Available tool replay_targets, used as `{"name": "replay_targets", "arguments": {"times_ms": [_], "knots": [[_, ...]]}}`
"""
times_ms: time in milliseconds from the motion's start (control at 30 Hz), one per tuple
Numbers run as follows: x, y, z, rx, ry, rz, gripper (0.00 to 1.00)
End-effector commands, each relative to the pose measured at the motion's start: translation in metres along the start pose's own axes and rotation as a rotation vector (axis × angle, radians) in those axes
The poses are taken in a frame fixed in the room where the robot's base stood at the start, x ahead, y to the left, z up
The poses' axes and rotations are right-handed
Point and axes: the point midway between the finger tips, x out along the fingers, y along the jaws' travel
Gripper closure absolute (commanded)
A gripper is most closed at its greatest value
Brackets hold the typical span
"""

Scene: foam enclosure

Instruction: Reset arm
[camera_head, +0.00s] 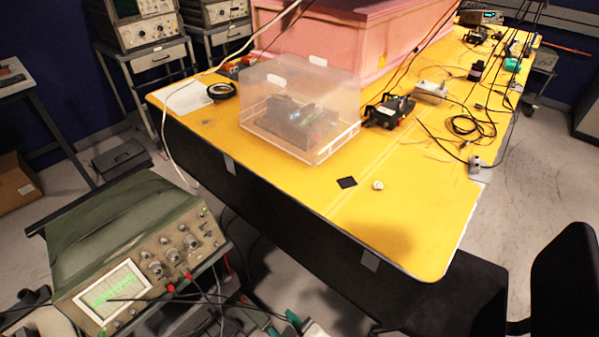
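I cannot make out my gripper or my arm anywhere in the head view. Small dark and teal-tipped parts (293,319) show at the bottom edge, cut off by the frame. I cannot tell what they belong to. The task names no other object.
A yellow table (400,225) holds a clear plastic box (337,110) over a dark device, a pink foam enclosure (330,35), cables, a black square (347,182) and a small white round item (378,185). A green oscilloscope (140,250) stands front left, a dark chair (565,280) right.

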Motion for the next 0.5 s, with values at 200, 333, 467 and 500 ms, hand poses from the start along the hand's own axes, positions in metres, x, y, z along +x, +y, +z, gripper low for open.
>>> {"name": "replay_targets", "arguments": {"times_ms": [200,333,467,500], "knots": [[-0.038,0.07,0.108,0.269,-0.303,0.092,0.66],[-0.085,0.092,0.18,0.478,-0.506,0.135,0.66],[-0.133,0.094,0.234,0.669,-0.673,0.156,0.66],[-0.146,0.092,0.246,0.718,-0.712,0.159,0.66]]}}
